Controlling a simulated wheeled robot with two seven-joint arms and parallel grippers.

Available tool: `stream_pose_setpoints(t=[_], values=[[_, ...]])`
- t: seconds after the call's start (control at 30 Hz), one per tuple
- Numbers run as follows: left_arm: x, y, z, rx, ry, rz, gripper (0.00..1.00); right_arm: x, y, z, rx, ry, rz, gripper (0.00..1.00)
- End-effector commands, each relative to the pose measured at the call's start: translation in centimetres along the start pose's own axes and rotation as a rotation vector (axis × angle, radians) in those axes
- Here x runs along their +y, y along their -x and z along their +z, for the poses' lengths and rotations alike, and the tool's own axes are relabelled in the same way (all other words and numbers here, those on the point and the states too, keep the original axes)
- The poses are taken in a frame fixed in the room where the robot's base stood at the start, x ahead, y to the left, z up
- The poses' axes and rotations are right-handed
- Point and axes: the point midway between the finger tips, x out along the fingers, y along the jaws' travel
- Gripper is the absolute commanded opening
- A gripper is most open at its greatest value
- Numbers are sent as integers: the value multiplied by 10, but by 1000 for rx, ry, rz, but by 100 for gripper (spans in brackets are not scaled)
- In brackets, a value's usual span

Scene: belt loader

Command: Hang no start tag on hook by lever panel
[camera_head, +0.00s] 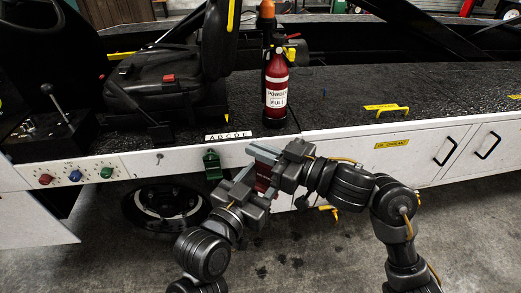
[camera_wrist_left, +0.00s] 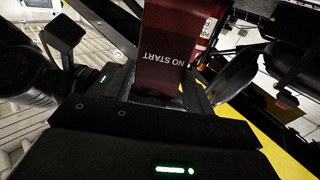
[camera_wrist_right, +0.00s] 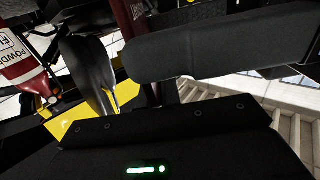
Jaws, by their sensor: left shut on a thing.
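The dark red NO START tag (camera_wrist_left: 172,45) is between the fingers of my left gripper (camera_wrist_left: 165,92) in the left wrist view, its white lettering facing the camera. In the head view the tag (camera_head: 263,178) shows partly between my two grippers, in front of the white side panel. My left gripper (camera_head: 240,188) is shut on it. My right gripper (camera_head: 264,152) is just above and right of it, close to the left one; its jaw opening is unclear. A small hook (camera_head: 159,157) is on the white panel, right of the buttons. The lever (camera_head: 50,95) stands at far left.
A green tag or lock (camera_head: 211,163) hangs on the panel, left of my grippers, under a lettered label (camera_head: 228,135). A red powder extinguisher (camera_head: 276,90) stands on the deck above. Coloured buttons (camera_head: 76,176) sit at left. A wheel (camera_head: 163,203) is below.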

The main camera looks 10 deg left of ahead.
Motion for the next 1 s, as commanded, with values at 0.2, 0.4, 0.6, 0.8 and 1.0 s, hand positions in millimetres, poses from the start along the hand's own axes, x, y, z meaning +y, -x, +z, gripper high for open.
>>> stream_pose_setpoints(t=[0.2, 0.4, 0.6, 0.8, 1.0], values=[[0, 0, 0, 0, 0, 0, 68, 0, 0, 0, 0, 0, 1, 0], [0, 0, 0, 0, 0, 0, 79, 0, 0, 0, 0, 0, 1, 0], [0, 2, 4, -10, 0, 0, 79, 0, 0, 0, 0, 0, 0, 0], [-6, -3, 58, -133, -34, -8, 79, 0, 0, 0, 0, 0, 0, 0], [-15, -12, 168, -360, -89, -11, 79, 0, 0, 0, 0, 0, 0, 0]])
